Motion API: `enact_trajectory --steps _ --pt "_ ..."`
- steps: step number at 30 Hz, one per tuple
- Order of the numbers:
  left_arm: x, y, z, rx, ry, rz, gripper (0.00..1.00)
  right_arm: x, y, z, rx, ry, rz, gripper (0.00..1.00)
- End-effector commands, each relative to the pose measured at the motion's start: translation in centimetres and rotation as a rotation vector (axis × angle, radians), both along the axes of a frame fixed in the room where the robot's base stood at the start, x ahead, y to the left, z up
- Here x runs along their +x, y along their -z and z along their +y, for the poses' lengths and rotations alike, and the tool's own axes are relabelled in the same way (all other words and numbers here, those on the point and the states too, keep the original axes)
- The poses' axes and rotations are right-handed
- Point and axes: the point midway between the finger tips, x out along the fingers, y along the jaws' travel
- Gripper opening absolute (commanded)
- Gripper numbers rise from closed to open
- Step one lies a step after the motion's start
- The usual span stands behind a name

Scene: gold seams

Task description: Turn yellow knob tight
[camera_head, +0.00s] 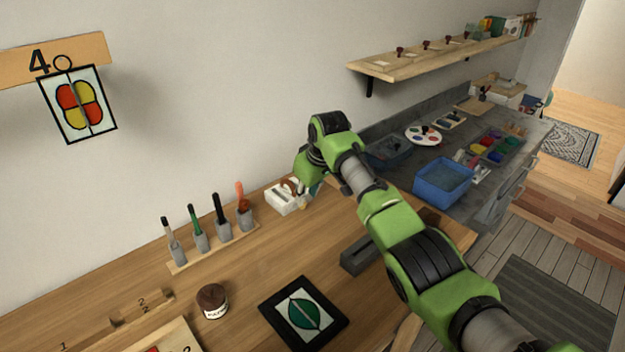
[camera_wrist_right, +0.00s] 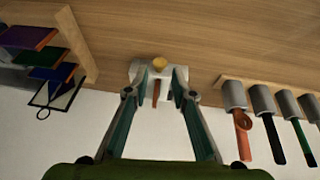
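The yellow knob (camera_wrist_right: 159,64) is a small round knob on a white block (camera_wrist_right: 142,71) in the right wrist view. The white block (camera_head: 284,199) also shows in the head view, on the wooden bench near the wall. My right gripper (camera_wrist_right: 158,82) is open, its two fingers on either side of the block's middle, with the knob just beyond the fingertips. I cannot tell whether they touch the block. In the head view my right gripper (camera_head: 314,188) is at the block's right side, mostly behind its own arm. My left gripper is not in view.
A rack (camera_head: 213,247) with several upright tools stands left of the block. A brown jar (camera_head: 212,301) and a black-framed leaf panel (camera_head: 303,313) lie nearer. A blue bin (camera_head: 444,181) sits on the grey counter at right. A shelf (camera_head: 440,57) hangs above.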

Motion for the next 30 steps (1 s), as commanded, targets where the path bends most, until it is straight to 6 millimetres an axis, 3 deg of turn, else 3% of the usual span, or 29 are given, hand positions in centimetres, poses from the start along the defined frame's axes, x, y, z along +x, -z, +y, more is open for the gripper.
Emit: enact_trajectory --steps 13,24,26,30 --pt "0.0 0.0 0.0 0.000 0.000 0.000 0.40 -2.3 -5.8 -1.1 0.001 0.002 0.000 0.24" --pt "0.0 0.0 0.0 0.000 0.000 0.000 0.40 -2.6 -6.3 -1.2 -0.001 0.001 0.002 0.24" --pt "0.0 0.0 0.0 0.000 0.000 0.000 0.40 -2.6 -6.3 -1.2 -0.001 0.001 0.002 0.33" --pt "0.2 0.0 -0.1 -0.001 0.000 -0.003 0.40 -2.5 -6.3 -1.7 -0.004 0.008 0.002 0.33"
